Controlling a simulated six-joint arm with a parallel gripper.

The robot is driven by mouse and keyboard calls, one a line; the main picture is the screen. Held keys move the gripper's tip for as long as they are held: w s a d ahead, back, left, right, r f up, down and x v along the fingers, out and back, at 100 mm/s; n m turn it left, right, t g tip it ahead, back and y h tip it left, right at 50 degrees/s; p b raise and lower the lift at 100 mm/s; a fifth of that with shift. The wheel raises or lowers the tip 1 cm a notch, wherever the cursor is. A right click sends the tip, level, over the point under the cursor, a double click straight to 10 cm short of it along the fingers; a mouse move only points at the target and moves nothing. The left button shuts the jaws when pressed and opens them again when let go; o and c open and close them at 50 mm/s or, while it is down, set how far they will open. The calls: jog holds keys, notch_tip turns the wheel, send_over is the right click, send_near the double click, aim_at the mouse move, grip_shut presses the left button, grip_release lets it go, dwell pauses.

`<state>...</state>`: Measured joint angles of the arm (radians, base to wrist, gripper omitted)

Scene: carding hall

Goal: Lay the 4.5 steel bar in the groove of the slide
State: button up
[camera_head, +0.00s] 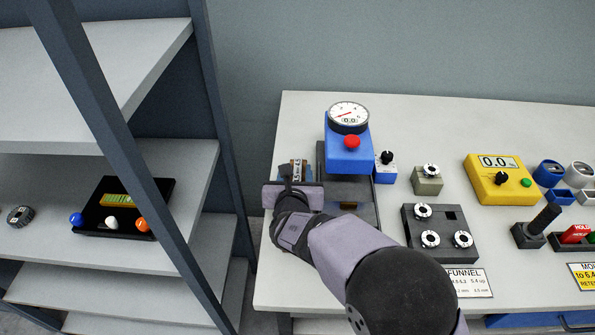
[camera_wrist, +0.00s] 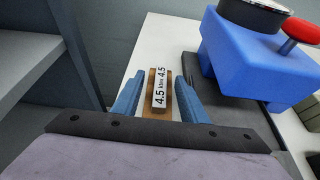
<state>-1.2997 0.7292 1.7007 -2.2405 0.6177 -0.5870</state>
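The steel bar (camera_wrist: 160,92), a light bar marked 4.5, lies on a brown wooden block (camera_wrist: 152,77) at the table's left edge. In the head view the bar (camera_head: 298,168) shows just beyond my gripper. My gripper (camera_wrist: 158,92) has its two blue fingers on either side of the bar and block, with visible gaps; it looks open. A dark grey flat part (camera_head: 348,188), apparently the slide, lies right of the gripper, below the blue gauge unit (camera_head: 348,150). My arm covers part of it, and I cannot make out the groove.
The blue unit carries a dial (camera_head: 348,117) and red button (camera_head: 352,142), close right of my gripper. A black dial plate (camera_head: 437,218), a yellow meter (camera_head: 500,180) and small controls stand farther right. A shelf rack (camera_head: 200,165) stands left. The table's back strip is clear.

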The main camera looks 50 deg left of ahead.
aim_at(298, 161)
jog(key=shift+p+x, duration=1.15)
jog(key=shift+x, duration=1.45)
jog(key=shift+w+d, duration=0.1)
jog(key=shift+r, duration=0.1)
grip_shut()
